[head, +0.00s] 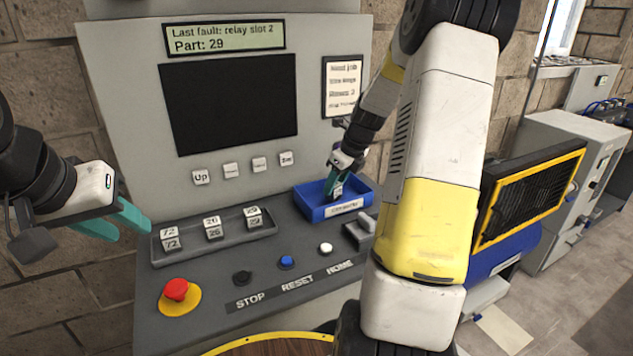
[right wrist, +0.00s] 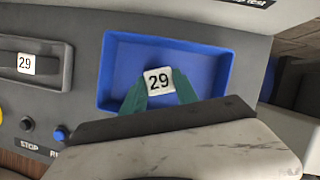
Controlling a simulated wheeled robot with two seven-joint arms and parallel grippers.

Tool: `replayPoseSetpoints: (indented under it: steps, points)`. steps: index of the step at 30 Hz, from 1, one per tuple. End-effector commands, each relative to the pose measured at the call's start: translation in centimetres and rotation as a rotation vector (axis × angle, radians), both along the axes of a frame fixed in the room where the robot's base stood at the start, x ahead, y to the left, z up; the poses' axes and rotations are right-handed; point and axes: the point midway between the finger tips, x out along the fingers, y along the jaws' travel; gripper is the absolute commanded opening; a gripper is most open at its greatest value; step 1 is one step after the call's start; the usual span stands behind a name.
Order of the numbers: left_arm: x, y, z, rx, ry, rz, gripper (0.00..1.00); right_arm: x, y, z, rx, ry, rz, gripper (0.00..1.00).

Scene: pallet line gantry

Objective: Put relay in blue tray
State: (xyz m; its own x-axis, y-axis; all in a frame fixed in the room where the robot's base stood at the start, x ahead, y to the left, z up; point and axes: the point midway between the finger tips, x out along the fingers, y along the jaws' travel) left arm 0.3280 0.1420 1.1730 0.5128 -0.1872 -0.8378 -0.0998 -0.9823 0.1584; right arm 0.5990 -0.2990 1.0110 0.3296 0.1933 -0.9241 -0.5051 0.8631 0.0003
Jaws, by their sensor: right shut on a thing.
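The relay (right wrist: 158,80) is a small white block marked 29. My right gripper (head: 334,186) is shut on it, with teal fingers on either side in the right wrist view (right wrist: 160,92). The blue tray (head: 307,205) is a shallow open box on the console, also in the right wrist view (right wrist: 215,62). The relay is over or inside the tray; whether it touches the floor I cannot tell. My left gripper (head: 122,226) is at the left, empty, its teal fingers apart, left of the console.
A grey holder (head: 240,234) carries white blocks marked 72, 26 and 29. In front are a red emergency button (head: 176,290) and black, blue and white buttons.

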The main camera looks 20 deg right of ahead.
Motion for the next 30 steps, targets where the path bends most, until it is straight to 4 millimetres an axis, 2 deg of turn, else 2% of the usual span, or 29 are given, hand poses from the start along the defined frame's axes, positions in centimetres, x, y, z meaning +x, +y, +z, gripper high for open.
replayPoseSetpoints:
  steps: [3,11,12,15,25,30]
  points:
    - [0.0,0.0,0.0,0.000,0.000,0.000,0.36,0.0,0.0,-1.1,0.000,0.000,0.000,0.00]
    - [0.0,0.0,0.0,0.000,0.000,0.000,0.36,0.0,0.0,-1.2,0.000,0.000,0.001,0.00]
    - [0.0,0.0,0.0,0.000,0.000,0.000,0.36,0.0,0.0,-1.2,0.000,0.000,0.001,0.38]
    - [0.0,0.0,0.0,0.000,0.000,0.000,0.36,0.0,0.0,-1.2,0.000,0.000,0.001,0.57]
    - [0.0,0.0,0.0,0.000,0.000,0.000,0.36,0.0,0.0,-1.1,-0.001,-0.002,0.001,0.58]
    - [0.0,0.0,0.0,0.000,0.000,0.000,0.36,-0.4,-0.4,0.6,-0.003,-0.004,0.000,0.58]
